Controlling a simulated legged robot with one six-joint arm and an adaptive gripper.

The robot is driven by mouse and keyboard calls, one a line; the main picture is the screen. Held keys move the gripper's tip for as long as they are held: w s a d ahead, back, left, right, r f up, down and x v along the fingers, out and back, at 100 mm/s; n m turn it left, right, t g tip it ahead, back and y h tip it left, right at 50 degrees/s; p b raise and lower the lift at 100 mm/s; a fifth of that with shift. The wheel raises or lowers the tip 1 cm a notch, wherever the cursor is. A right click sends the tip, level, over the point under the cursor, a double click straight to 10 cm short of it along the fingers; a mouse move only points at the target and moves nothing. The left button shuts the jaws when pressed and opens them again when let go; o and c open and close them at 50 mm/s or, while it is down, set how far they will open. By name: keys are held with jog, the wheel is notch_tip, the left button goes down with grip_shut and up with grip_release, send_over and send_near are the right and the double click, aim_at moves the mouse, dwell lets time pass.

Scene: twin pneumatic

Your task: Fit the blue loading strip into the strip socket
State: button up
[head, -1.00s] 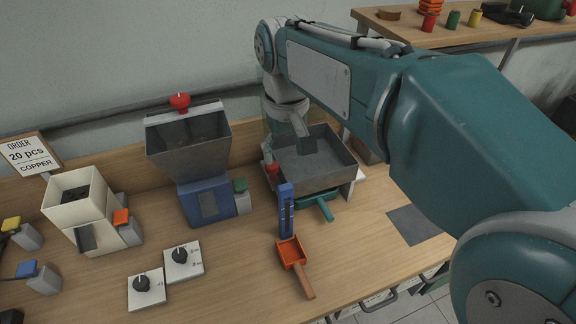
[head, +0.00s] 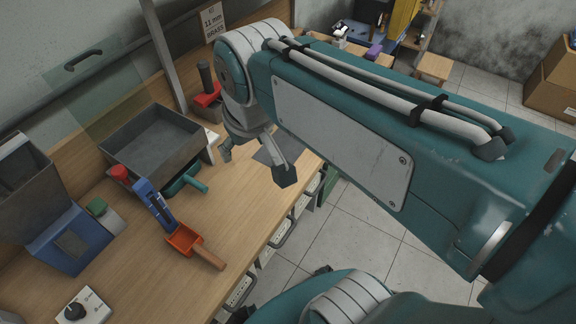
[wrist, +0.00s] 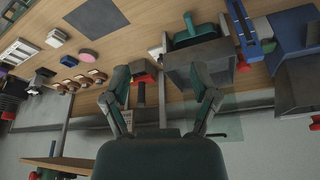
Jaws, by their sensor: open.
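A blue strip with slots (head: 154,204), which looks like the loading strip, stands leaning in the head view, beside the grey tray and behind the orange scoop. It also shows in the wrist view (wrist: 243,30) at the upper right. My gripper (head: 256,165) is open and empty, right of the grey tray, near a dark flat square on the bench. In the wrist view its two fingers (wrist: 160,85) are spread wide, with nothing between them in grasp. I cannot clearly make out the strip socket.
A grey open tray (head: 150,145) stands left of my gripper. An orange scoop (head: 185,240) with a wooden handle lies near the bench's front edge. A blue machine with a hopper (head: 70,240) stands at left. A red-based black-handled thing (head: 207,97) is behind my gripper.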

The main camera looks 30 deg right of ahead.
jog(key=s+d+f+m+t, duration=0.1)
jog(key=s+d+f+m, duration=0.1)
jog(key=s+d+f, duration=0.1)
jog(key=shift+s+d+f+t+h, duration=0.15)
jog(key=shift+s+d+t+h, duration=0.15)
jog(key=shift+s+d, duration=0.65)
jog(key=shift+o, duration=0.4)
jog(key=shift+s+f, duration=0.15)
jog(key=shift+s, duration=0.05)
jog(key=shift+w, duration=0.1)
